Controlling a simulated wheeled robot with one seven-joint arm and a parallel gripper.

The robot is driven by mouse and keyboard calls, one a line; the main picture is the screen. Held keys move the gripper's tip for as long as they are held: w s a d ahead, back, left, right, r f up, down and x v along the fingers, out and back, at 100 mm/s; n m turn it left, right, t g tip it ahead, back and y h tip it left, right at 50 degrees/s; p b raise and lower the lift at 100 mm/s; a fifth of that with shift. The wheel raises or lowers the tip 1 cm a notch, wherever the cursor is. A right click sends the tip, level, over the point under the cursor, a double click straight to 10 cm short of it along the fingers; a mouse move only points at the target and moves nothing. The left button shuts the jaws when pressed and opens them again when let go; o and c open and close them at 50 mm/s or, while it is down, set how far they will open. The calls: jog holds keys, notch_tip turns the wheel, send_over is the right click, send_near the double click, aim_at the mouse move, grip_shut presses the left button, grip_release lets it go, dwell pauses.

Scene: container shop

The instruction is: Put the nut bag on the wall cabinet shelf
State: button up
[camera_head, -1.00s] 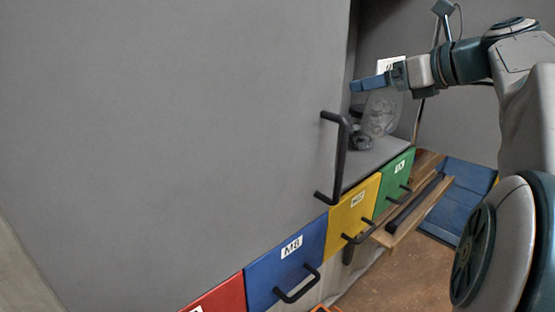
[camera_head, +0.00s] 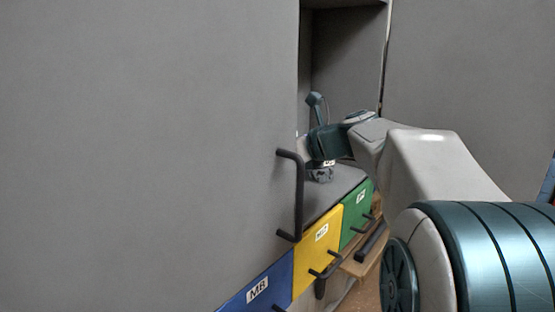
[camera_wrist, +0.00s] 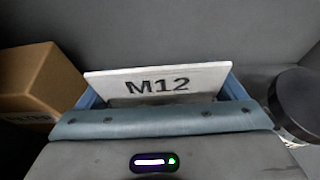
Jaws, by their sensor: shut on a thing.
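The nut bag shows in the wrist view as a white header card (camera_wrist: 160,82) marked M12. My gripper (camera_wrist: 160,92) is shut on it, with a blue finger at each side of the card. The bag's body is hidden behind my gripper. In the head view, a small grey lump (camera_head: 321,175) with a bit of white label above it shows below my wrist and looks like the bag's lower part. My fingers are hidden there. The wall cabinet shelf (camera_head: 341,184) is the grey surface below; I cannot tell whether the bag touches it.
A large grey cabinet door (camera_head: 140,140) with a black handle (camera_head: 297,195) fills the left. A cardboard box (camera_wrist: 40,80) stands left of the bag and a black round thing (camera_wrist: 298,100) right of it. Yellow (camera_head: 317,256) and green (camera_head: 356,215) labelled bins lie below the shelf.

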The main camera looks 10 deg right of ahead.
jog(key=shift+f, duration=0.55)
jog(key=shift+f, duration=0.25)
jog(key=o, duration=1.2)
jog(key=shift+r, duration=0.3)
jog(key=v, duration=1.2)
jog(key=shift+d+f+b, duration=0.1)
jog(key=shift+f+b, duration=0.05)
jog(key=shift+b, duration=0.2)
